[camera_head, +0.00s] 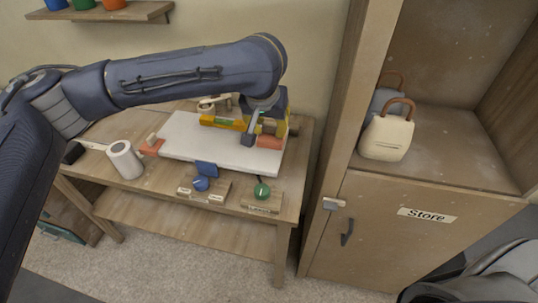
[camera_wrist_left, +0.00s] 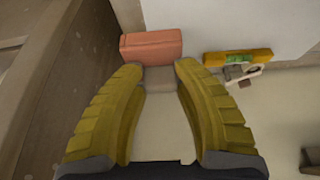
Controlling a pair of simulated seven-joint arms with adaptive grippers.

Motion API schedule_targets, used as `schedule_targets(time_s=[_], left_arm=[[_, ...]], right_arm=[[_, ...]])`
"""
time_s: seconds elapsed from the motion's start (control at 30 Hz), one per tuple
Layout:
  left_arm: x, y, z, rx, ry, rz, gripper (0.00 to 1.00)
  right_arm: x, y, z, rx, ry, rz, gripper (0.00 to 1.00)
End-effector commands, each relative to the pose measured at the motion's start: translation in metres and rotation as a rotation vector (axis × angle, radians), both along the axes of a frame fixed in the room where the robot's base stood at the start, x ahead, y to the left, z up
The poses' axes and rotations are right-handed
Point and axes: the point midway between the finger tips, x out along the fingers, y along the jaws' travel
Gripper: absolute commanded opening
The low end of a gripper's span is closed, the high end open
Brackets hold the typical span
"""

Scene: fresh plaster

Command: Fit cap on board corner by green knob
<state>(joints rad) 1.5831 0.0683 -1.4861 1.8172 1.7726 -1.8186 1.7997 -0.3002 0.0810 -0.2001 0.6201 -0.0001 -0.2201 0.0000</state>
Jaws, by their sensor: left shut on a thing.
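The cap is an orange block (camera_head: 269,142) with a tan grip piece. My left gripper (camera_head: 266,124) is shut on that grip; the wrist view shows the grip between the yellow fingertips (camera_wrist_left: 160,85) and the orange block (camera_wrist_left: 151,45) just beyond. The cap is over or beside the right part of the white board (camera_head: 210,148); I cannot tell whether it touches. The board's front right corner, nearest the green knob (camera_head: 261,190), looks bare. A blue cap (camera_head: 207,168) is on the front edge near the blue knob (camera_head: 200,184). Another orange cap (camera_head: 151,147) is at the left corner.
A yellow spirit level (camera_head: 222,122) lies towards the board's back. A white-headed mallet (camera_head: 126,159) lies at the table's left. A cabinet (camera_head: 390,225) labelled Store, with a cream bag (camera_head: 387,136) on it, stands close to the right. The table front between mallet and blue knob is clear.

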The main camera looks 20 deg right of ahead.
Motion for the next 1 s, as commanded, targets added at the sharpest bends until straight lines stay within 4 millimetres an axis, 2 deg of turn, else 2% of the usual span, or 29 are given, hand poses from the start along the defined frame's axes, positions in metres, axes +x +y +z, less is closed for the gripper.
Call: schedule_targets(time_s=[0.1,0.3,0.67,1.0], left_arm=[[-0.001,0.000,-0.026,-0.001,0.004,0.000,0.05],[0.000,0.000,-0.054,0.000,0.001,0.000,0.05],[0.000,0.000,-0.071,0.000,0.001,0.000,0.05],[0.000,0.000,-0.104,0.000,0.000,0.001,0.05]], right_arm=[[0.000,0.000,0.000,0.000,0.000,0.000,0.44],[0.000,0.000,0.000,0.000,0.001,0.000,0.44],[0.000,0.000,0.000,0.000,0.001,0.000,0.44],[0.000,0.001,0.000,0.001,0.000,-0.001,0.44]])
